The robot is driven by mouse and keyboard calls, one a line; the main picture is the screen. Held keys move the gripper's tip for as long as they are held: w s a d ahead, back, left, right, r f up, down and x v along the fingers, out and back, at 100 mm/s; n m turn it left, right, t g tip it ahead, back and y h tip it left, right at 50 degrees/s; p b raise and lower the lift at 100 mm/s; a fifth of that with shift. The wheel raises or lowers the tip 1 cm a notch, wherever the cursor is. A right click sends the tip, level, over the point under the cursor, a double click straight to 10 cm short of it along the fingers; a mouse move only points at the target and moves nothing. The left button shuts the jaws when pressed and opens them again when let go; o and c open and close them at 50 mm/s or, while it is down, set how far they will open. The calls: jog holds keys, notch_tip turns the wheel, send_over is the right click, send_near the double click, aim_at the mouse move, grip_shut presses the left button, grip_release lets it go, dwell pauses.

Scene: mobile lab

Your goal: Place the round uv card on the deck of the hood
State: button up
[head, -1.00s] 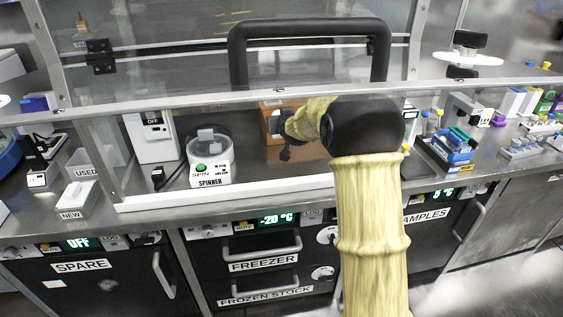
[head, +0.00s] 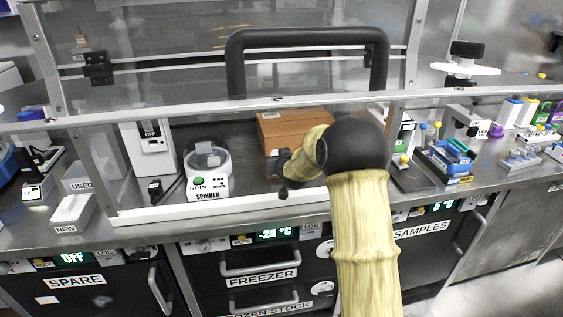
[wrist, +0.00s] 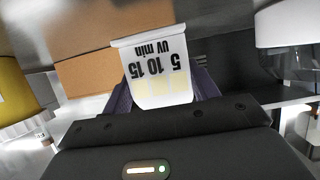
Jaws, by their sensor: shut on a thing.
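A white UV card (wrist: 158,68) printed "5 10 15 UV min" with pale yellow patches is between the dark purple fingers of my gripper (wrist: 162,92) in the wrist view. Its lower edge looks rounded. In the head view my gripper (head: 284,172) is low inside the hood, in front of the cardboard box; the card cannot be made out there. The hood's grey metal deck (head: 243,178) lies around and below the gripper. Whether the card touches the deck cannot be told.
A brown cardboard box (head: 290,132) stands behind my gripper. A white spinner (head: 207,170) and a white device (head: 150,150) stand to the left. The hood's raised sash (head: 190,107) crosses above. Bare deck shows between spinner and box.

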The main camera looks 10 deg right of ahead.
jog(key=shift+f, duration=0.4)
jog(key=shift+a, duration=0.1)
jog(key=shift+s+r, duration=0.1)
jog(key=shift+f+b, duration=0.3)
jog(key=shift+f, duration=0.1)
jog(key=shift+f, duration=0.25)
jog(key=o, duration=1)
jog(key=shift+o, duration=0.2)
jog(key=shift+r, duration=0.15)
